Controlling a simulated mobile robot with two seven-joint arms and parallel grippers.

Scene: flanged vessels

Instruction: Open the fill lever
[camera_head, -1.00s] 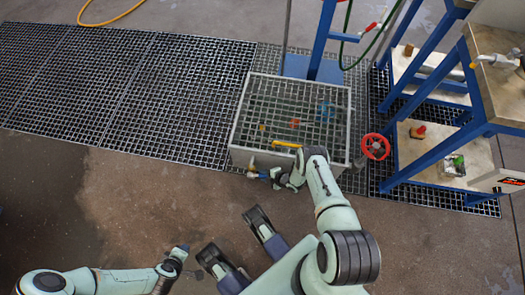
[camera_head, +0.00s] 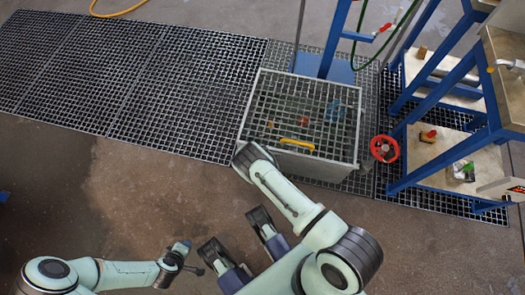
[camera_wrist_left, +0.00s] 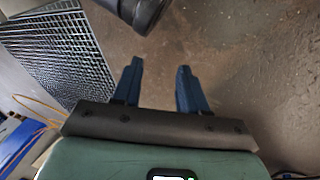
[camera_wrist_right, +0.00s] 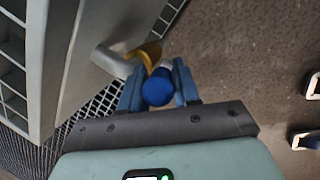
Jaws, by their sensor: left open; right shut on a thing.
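In the right wrist view a blue, round-ended lever knob (camera_wrist_right: 157,87) sits between the fingers of my right gripper (camera_wrist_right: 157,70), which is shut on it. Just beyond it is a yellow, brass-like valve part (camera_wrist_right: 148,52) on a bent grey pipe (camera_wrist_right: 113,61), which comes from the grey tank (camera_wrist_right: 50,60). In the head view my right forearm covers the right gripper and the knob at the tank's near left corner. My left gripper (camera_wrist_left: 159,65) is open and empty over bare floor; in the head view it is at lower left (camera_head: 193,258).
A blue-framed bench (camera_head: 440,75) stands at the right. Floor grating (camera_head: 110,80) runs left; the floor in front is clear.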

